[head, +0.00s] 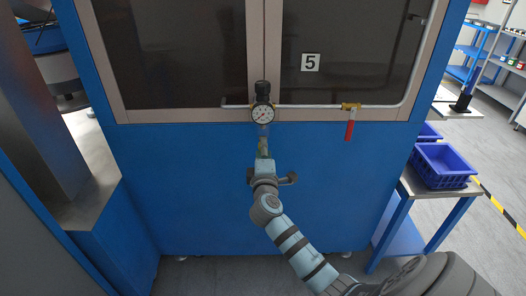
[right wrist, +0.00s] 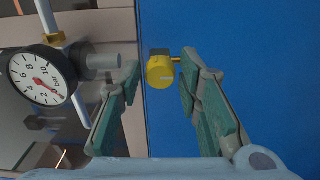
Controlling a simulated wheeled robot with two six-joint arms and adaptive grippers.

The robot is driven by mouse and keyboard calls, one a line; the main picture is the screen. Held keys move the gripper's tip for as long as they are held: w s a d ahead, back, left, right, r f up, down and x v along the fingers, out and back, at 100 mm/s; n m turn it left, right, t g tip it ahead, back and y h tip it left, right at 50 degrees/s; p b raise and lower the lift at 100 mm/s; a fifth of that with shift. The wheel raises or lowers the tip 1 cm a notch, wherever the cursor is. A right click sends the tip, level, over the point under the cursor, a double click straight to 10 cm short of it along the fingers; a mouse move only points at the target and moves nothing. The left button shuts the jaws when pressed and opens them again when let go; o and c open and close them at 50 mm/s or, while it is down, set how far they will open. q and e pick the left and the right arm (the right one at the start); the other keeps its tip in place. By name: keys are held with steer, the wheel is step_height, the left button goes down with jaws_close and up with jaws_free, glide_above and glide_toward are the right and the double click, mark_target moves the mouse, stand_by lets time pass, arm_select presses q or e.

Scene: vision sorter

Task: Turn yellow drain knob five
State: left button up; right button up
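The yellow drain knob (right wrist: 160,72) shows in the right wrist view as a short round knob with a pale mark on its face. It lies between the two fingertips of my right gripper (right wrist: 161,64), with a gap on both sides, and neither finger appears to touch it. The right gripper is open. In the head view my right gripper (head: 264,150) points up at the blue panel just below the gauge, and the knob is not clear there. The number 5 sign (head: 310,62) is above and right of the gauge. My left gripper is not in view.
A round pressure gauge (head: 262,113) sits close above my right gripper; it also shows in the right wrist view (right wrist: 42,77). A pipe runs right to a brass valve with a red handle (head: 350,130). A blue crate (head: 443,165) stands on a side table.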

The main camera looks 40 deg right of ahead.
steer(key=shift+o, duration=0.4)
steer(key=shift+s, duration=0.1)
steer(key=v, duration=1.2)
